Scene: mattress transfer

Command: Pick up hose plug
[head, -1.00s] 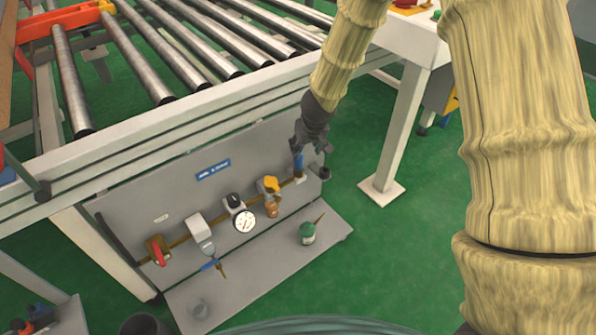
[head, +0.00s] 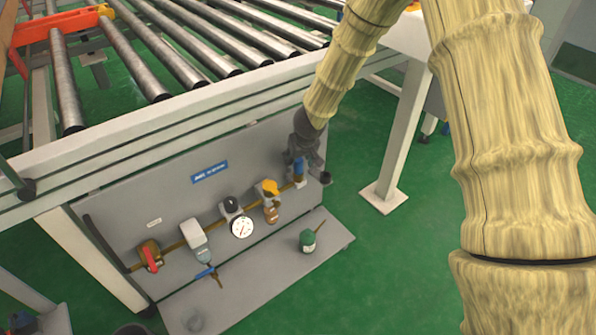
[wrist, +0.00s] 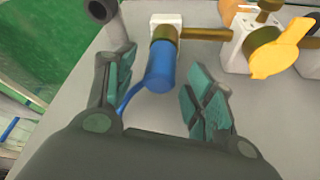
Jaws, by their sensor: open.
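A blue cylindrical plug (wrist: 160,66), which looks like the hose plug, sits in a white fitting at the right end of the brass pipe line. A thin blue strap hangs from its left side. In the head view the blue plug (head: 298,168) is partly covered by my gripper (head: 306,160). In the wrist view my gripper (wrist: 157,92) is open, with one finger pad on each side of the plug. Gaps show between the plug and both pads, and nothing is held.
A yellow-handled valve (wrist: 276,50) stands close right of the gripper in the wrist view. The grey panel (head: 120,203) also carries a gauge (head: 242,227) and a red-handled valve (head: 152,257). A green can (head: 308,240) stands on the lower plate. The roller conveyor (head: 150,75) is above.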

